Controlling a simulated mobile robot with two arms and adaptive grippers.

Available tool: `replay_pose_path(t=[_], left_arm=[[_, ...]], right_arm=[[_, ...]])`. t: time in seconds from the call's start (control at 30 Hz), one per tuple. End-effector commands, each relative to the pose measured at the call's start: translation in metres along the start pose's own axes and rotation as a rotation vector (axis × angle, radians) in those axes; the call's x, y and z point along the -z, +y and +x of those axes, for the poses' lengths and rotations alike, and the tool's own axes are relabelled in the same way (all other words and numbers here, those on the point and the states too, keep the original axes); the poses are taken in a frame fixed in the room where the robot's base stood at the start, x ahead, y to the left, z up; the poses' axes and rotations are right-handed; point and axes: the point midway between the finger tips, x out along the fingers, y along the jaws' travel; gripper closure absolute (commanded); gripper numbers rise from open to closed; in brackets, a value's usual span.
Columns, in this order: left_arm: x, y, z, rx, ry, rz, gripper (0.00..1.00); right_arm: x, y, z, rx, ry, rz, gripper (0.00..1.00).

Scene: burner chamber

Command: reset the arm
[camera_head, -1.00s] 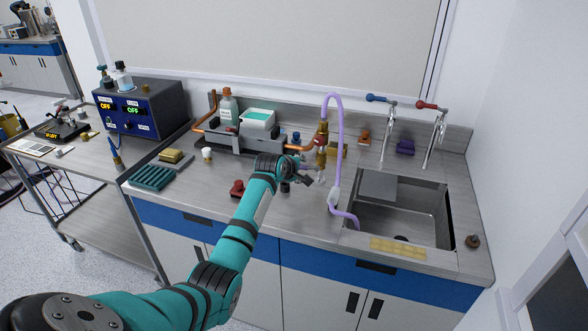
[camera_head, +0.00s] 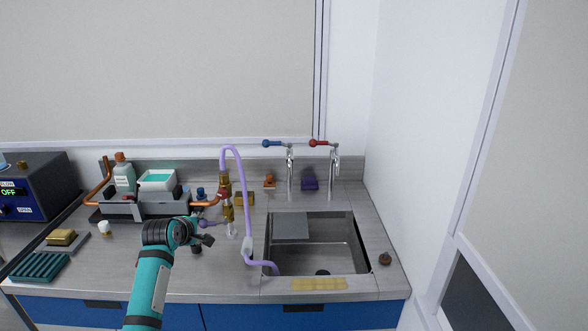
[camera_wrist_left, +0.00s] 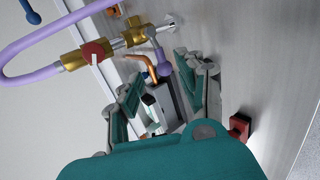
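My left arm (camera_head: 148,285) comes in from the lower left in the head view. Its gripper (camera_head: 208,232) is above the worktop, just left of the brass valve fitting (camera_head: 228,208). In the left wrist view the two fingers of the gripper (camera_wrist_left: 160,85) stand apart, with nothing visibly held between them. The brass fitting with its red handle (camera_wrist_left: 95,52) and a purple knob (camera_wrist_left: 163,68) show beyond the fingers. My right gripper is not in view.
A purple hose (camera_head: 243,200) arches from the fitting toward the sink (camera_head: 345,262). Taps (camera_head: 331,175) stand behind the sink. A grey burner unit (camera_head: 150,208) and a teal rack (camera_head: 40,267) are on the left. A small red object (camera_wrist_left: 239,127) lies near the gripper.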

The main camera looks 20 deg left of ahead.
Motion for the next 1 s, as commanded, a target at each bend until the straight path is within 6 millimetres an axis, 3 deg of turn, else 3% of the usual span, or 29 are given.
replay_pose_path(t=[0.13,0.27,0.37,0.5,0.6,0.8,1.0], left_arm=[[-0.009,-0.025,-0.003,0.035,-0.004,0.094,0.61],[-0.034,-0.090,-0.021,0.128,-0.028,0.373,0.61],[-0.059,-0.156,-0.050,0.217,-0.082,0.663,0.61],[-0.091,-0.240,-0.106,0.320,-0.202,1.048,0.61],[-0.106,-0.281,-0.145,0.363,-0.291,1.255,0.61],[-0.124,-0.329,-0.205,0.402,-0.437,1.517,0.61],[-0.135,-0.356,-0.255,0.412,-0.559,1.692,0.61]], right_arm=[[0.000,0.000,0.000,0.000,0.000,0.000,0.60],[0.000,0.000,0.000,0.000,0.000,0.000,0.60],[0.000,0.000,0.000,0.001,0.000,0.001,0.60],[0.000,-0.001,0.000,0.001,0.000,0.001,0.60],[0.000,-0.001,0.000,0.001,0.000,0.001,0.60],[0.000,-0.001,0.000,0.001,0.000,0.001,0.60],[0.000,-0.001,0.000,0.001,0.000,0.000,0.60]])
